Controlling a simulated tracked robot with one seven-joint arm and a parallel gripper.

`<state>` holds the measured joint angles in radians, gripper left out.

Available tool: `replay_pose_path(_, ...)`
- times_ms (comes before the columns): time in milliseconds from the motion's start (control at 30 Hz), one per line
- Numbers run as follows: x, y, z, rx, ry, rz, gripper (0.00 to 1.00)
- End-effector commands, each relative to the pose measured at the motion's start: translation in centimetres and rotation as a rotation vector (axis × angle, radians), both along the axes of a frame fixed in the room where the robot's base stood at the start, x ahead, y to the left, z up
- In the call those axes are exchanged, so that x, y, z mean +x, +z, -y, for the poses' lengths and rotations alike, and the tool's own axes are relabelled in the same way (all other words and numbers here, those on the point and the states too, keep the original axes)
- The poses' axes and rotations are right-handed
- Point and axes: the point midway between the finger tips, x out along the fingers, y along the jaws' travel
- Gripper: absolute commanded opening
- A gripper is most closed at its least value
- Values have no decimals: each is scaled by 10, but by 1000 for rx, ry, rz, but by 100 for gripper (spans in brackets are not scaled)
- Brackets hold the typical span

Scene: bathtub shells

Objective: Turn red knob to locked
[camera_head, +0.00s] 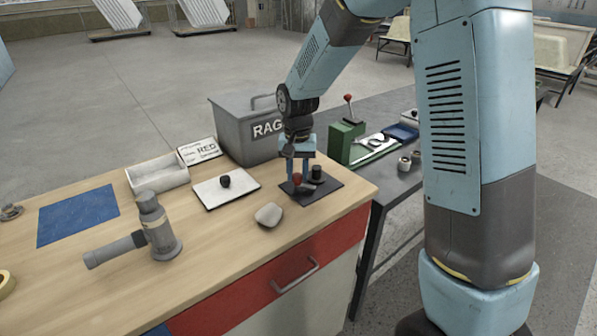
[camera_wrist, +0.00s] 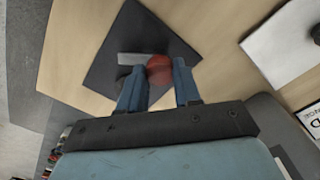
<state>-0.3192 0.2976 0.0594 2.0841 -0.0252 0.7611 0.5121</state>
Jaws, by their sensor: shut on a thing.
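The red knob (camera_wrist: 159,70) sits on a dark square plate (camera_head: 325,188) near the right end of the wooden bench. In the head view the red knob (camera_head: 297,178) shows low between my gripper's fingers. My gripper (camera_head: 300,178) points straight down from above, and in the wrist view its two blue fingers (camera_wrist: 158,82) are closed around the knob. A grey bar shows beside the knob in the wrist view. A black knob (camera_head: 316,172) stands on the same plate just right of the fingers. I cannot read any lock marking.
A white plate with a black knob (camera_head: 224,181) lies to the left, beside a grey stone-like piece (camera_head: 268,214). The grey RAGS bin (camera_head: 236,130) stands close behind.

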Motion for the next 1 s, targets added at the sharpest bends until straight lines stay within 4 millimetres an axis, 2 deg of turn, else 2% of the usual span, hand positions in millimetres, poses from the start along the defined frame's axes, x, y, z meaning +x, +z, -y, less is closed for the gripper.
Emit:
replay_pose_path(600,2,1,0,1,582,5,2)
replay_pose_path(1000,2,1,1,-1,872,5,2)
